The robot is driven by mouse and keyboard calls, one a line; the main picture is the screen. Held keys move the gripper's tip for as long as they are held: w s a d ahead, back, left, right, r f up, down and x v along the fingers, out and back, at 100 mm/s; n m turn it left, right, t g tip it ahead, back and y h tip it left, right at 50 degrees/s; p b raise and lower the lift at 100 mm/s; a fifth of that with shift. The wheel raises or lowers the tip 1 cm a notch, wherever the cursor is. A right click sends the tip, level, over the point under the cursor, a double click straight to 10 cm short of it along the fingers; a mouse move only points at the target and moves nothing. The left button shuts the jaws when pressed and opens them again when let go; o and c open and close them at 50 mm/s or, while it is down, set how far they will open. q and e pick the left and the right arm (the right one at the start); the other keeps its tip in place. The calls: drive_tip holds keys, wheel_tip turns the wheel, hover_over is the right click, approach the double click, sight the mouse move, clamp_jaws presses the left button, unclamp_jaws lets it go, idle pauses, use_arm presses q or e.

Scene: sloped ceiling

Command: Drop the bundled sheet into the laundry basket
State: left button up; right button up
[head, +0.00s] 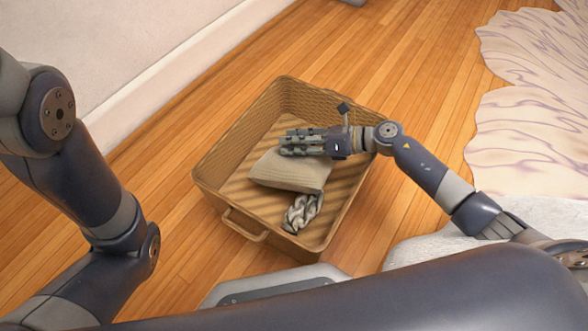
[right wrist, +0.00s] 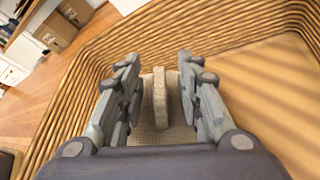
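The laundry basket (head: 228,205) is a large tan woven box on the wood floor, in the middle of the head view. A beige folded cloth bundle (head: 290,174), which looks like the bundled sheet, lies inside it. My right gripper (head: 283,143) reaches into the basket above the bundle's far edge. In the right wrist view its fingers (right wrist: 158,85) are apart, with a narrow upright beige piece (right wrist: 160,98) between them and visible gaps on both sides. The woven bundle shows below. My left arm shows at the left, but its gripper is out of view.
A grey braided item (head: 301,212) lies in the basket beside the bundle. A handle (head: 245,226) juts from the basket's near left side. A pale wavy-edged rug (head: 535,130) lies at the right. Wood floor is clear to the left, up to the white baseboard.

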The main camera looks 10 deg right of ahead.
clamp_jaws()
drive_tip(key=shift+r, duration=0.1)
